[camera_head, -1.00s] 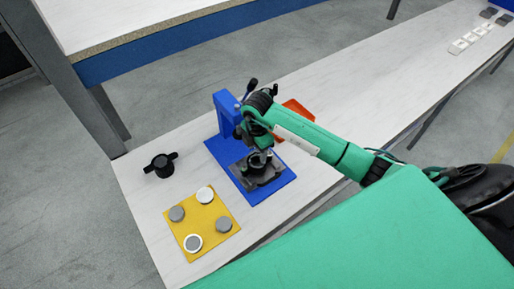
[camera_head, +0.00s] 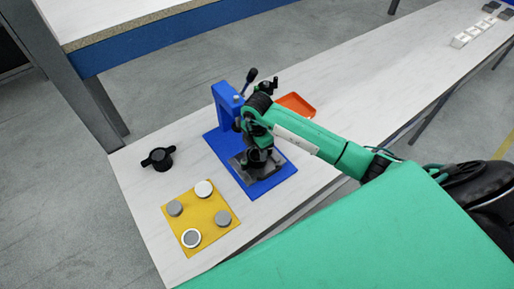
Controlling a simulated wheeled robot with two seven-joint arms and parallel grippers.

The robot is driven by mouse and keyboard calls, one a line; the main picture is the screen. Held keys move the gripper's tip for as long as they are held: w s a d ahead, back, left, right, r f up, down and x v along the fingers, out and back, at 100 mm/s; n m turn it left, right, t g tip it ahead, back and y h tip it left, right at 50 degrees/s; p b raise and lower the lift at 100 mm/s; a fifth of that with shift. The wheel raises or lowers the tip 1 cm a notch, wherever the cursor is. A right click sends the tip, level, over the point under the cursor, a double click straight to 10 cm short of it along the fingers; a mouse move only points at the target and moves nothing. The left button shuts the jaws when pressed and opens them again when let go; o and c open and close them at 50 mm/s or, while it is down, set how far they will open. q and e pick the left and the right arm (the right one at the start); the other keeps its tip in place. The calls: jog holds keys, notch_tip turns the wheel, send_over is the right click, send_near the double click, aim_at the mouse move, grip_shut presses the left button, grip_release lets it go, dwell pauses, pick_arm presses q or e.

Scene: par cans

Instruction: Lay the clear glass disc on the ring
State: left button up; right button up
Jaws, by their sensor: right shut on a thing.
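My right gripper (camera_head: 257,160) points down over the dark metal base plate (camera_head: 270,172) of a blue press (camera_head: 226,104). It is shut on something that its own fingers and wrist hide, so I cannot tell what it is. A yellow mat (camera_head: 205,219) lies to the left, nearer the bench's front. On it are a white disc (camera_head: 204,188), two grey discs (camera_head: 174,208) (camera_head: 223,218), and a grey disc with a white rim (camera_head: 191,238). I cannot make out the clear glass disc or tell which piece is the ring. My left gripper is not in view.
A black two-handled knob-like part (camera_head: 160,158) lies on the white bench left of the press. An orange tray (camera_head: 297,105) stands behind my right arm. The press's black lever (camera_head: 250,77) sticks up beside the arm. Several small blocks (camera_head: 466,36) sit at the far right.

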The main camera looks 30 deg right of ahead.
dwell(0.6)
jog(key=o, duration=0.8)
jog(key=shift+f, duration=0.1)
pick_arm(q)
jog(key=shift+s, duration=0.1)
pick_arm(e)
notch_tip(320, 180, up, 5)
jog(key=shift+w+f+b, duration=0.1)
jog(key=shift+b, duration=0.25)
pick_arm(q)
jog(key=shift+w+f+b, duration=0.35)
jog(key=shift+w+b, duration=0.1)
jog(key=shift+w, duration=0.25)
pick_arm(e)
notch_tip(320, 180, up, 9)
